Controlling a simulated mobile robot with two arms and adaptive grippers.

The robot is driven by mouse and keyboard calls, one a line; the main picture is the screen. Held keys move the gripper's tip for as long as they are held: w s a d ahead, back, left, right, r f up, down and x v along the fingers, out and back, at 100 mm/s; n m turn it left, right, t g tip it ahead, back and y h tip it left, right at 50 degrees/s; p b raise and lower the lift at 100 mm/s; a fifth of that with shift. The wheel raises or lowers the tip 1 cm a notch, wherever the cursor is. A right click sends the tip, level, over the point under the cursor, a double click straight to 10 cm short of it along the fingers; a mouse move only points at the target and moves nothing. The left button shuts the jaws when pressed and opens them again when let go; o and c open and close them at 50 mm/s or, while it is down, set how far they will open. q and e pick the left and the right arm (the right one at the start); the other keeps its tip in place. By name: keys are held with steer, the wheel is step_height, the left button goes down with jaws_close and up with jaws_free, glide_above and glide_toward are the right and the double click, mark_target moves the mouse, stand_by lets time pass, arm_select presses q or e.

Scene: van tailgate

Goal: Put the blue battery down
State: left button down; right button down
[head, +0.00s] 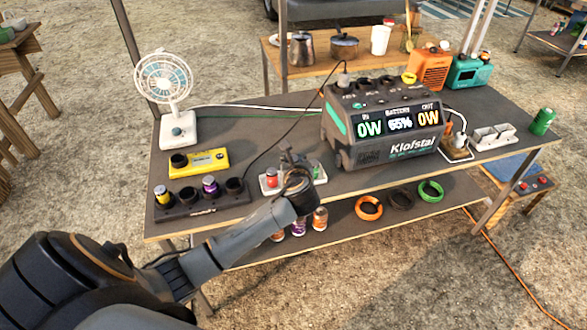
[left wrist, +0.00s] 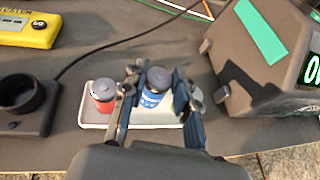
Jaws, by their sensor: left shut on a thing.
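The blue battery (left wrist: 153,90) is upright between the fingers of my left gripper (left wrist: 158,78), which is shut on it. It is over the middle of a white tray (left wrist: 95,124), and I cannot tell whether its base touches the tray. A red battery (left wrist: 103,92) stands on the tray to its left, and something green shows partly behind the right finger. In the head view my left gripper (head: 293,160) is over the tray (head: 267,188), with the red battery (head: 271,175) beside it; the gripper hides the blue battery there. My right gripper is not in view.
A dark charging dock (head: 222,208) with yellow and purple batteries stands left of the tray, in front of a yellow tester (head: 200,161). The large power station (head: 385,125) is close on the right. A black cable (head: 290,127) runs behind. A fan (head: 168,85) stands back left.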

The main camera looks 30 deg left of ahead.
arm_select(q)
steer(key=shift+w+f, duration=0.1)
steer(key=shift+f, duration=1.6)
steer(key=c, duration=1)
jaws_free()
steer(key=shift+f, duration=0.15)
